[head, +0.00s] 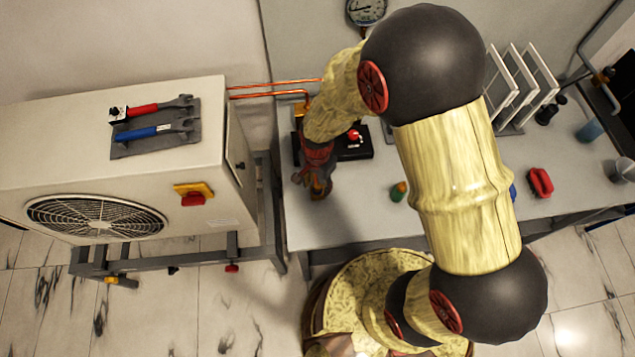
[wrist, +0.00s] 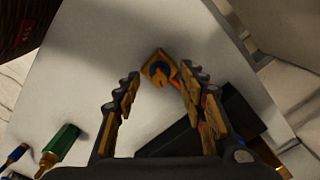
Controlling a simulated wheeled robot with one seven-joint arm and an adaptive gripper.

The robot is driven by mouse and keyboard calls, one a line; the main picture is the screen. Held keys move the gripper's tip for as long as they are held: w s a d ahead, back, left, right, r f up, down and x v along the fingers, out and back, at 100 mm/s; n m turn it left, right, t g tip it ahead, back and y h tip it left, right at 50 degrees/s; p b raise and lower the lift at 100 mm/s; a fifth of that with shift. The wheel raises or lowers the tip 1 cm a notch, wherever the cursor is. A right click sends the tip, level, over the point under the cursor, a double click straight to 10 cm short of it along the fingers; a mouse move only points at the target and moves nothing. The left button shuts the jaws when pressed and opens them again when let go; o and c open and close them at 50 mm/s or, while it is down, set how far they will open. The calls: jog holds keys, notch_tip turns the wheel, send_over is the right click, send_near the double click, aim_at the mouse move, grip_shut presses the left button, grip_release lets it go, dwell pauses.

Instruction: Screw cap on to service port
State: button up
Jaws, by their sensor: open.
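My gripper (wrist: 160,84) is open in the wrist view, with its two fingers apart and nothing held. A small yellow-orange piece with a dark blue ring (wrist: 158,68) lies on the pale worktop just beyond and between the fingertips; it may be the cap, but I cannot tell for sure. In the head view my gripper (head: 319,187) is low over the left part of the bench, and the piece is hidden there. A brass-coloured fitting (wrist: 266,152) shows beside the right finger in the wrist view. I cannot make out clearly which part is the service port.
A black base (head: 355,142) with a red knob stands behind my gripper. A green-and-brass item (wrist: 60,145) lies left in the wrist view. Copper pipes (head: 270,90) run from the fan unit (head: 95,215). White racks (head: 515,85) and a red object (head: 540,182) stand farther right.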

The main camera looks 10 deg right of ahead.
jog(key=shift+o, duration=0.5)
jog(key=shift+r, duration=0.15)
jog(key=shift+r, duration=0.35)
notch_tip(320, 180, up, 11)
